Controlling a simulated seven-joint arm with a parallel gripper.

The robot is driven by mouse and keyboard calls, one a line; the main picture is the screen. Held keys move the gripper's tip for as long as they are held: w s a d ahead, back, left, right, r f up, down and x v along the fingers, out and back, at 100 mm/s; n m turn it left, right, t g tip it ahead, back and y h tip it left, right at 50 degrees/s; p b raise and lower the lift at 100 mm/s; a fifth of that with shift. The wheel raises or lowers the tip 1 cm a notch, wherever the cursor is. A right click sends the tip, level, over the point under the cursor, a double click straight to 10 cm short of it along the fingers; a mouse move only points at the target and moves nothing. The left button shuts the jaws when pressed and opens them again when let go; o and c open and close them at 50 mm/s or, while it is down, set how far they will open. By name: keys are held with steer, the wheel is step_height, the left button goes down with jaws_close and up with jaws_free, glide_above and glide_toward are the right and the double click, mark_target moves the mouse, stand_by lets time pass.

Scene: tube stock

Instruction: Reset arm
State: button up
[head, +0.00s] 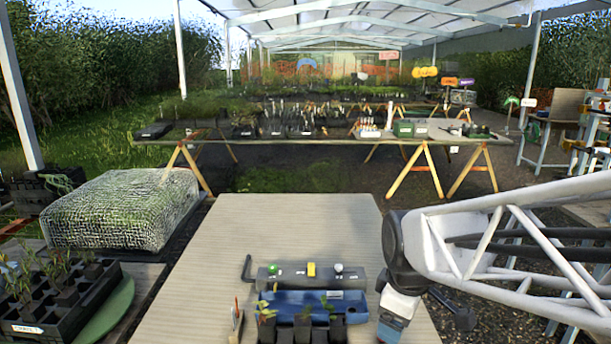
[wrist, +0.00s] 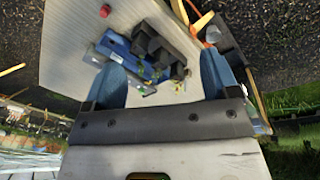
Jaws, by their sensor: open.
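My gripper (wrist: 160,78) shows its two blue fingers spread wide apart in the wrist view, with nothing between them. In the head view its blue and white end (head: 393,322) hangs over the table's right side, to the right of the trays, and its fingertips are not clear. A blue tray (head: 350,300) lies on the table with black pots (head: 302,332) of seedlings in front of it. The tray also shows in the wrist view (wrist: 117,46), beside the dark pots (wrist: 148,38). A grey block (head: 350,275) behind it bears a green, a yellow and a white piece.
The pale table (head: 290,220) is clear behind the block. A small upright piece with orange (head: 237,318) stands left of the pots. A red object (wrist: 102,10) shows in the wrist view. A black seedling crate (head: 70,310) stands at left, and a mesh-covered block (head: 125,210) behind it.

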steer(key=s+d+r+m, duration=0.1)
steer(key=s+r+m, duration=0.1)
steer(key=s+m, duration=0.9)
steer(key=shift+s+d+r+t, duration=0.3)
steer(key=shift+s+d+t, duration=0.1)
stand_by(0.8)
